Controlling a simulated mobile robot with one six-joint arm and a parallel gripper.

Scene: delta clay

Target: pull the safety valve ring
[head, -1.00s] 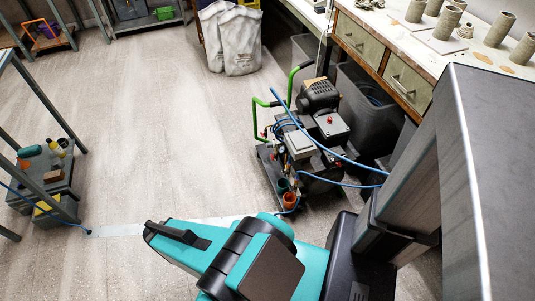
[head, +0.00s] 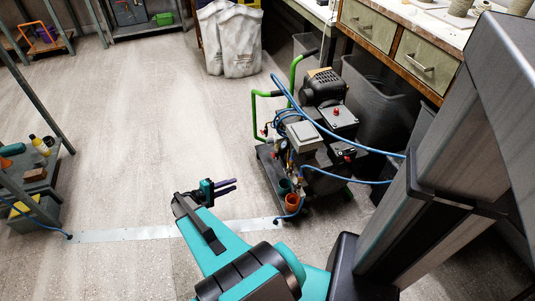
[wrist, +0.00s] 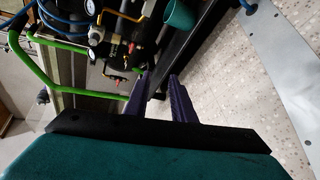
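The compressor (head: 318,135) stands on the floor by the bench, with a green handle, a black motor and blue hoses. Its gauges (wrist: 97,35) and brass fittings show upside down at the top of the wrist view. The safety valve ring is too small to make out among these fittings. My gripper (head: 233,185) is left of the compressor's front end, apart from it. In the wrist view, my gripper (wrist: 160,76) has two purple fingers with a gap between them and nothing held. The fittings lie beyond the fingertips.
An orange cup (head: 292,204) and a teal cup (wrist: 180,15) are at the compressor's front. A blue hose (head: 350,145) runs right across it. A metal floor strip (head: 130,234) lies left of it. Grey bins (head: 375,110) stand behind. Open floor (head: 150,130) is on the left.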

